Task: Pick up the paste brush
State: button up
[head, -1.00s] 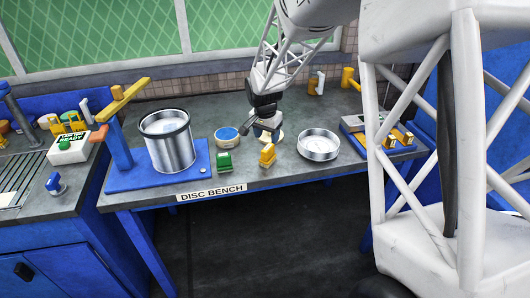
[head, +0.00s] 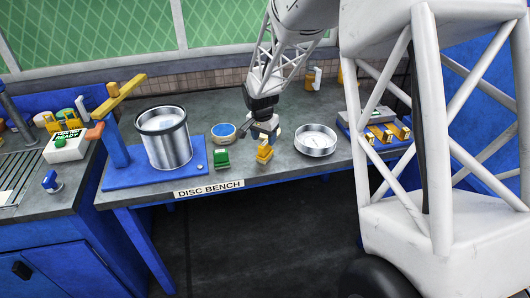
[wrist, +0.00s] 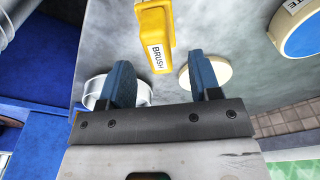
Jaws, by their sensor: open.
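The paste brush (head: 264,153) is a yellow block on the front part of the grey disc bench, just below my gripper in the head view. In the wrist view the brush (wrist: 157,30) carries a white BRUSH label, and its lower end lies just beyond the gap between my fingertips. My gripper (wrist: 160,72) is open and empty, its two blue fingers spread wider than the brush. I cannot tell how high the fingertips are above the bench. In the head view my gripper (head: 267,130) partly overlaps the brush's top.
A metal dish (head: 316,141) sits to the right. A large metal pail (head: 167,147) stands on a blue base at left. A pale disc (wrist: 184,78) lies beside my right finger.

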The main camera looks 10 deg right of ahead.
aim_at(265, 143)
jog(key=shift+f, duration=0.1)
jog(key=shift+w+d+f, duration=0.1)
jog(key=shift+d+f, duration=0.05)
jog(key=shift+f, duration=1.1)
jog(key=shift+w+d+f, duration=0.1)
jog(key=shift+f, duration=1.15)
jog(key=shift+s, duration=0.1)
jog(key=c, duration=0.8)
jog(key=shift+r, duration=0.1)
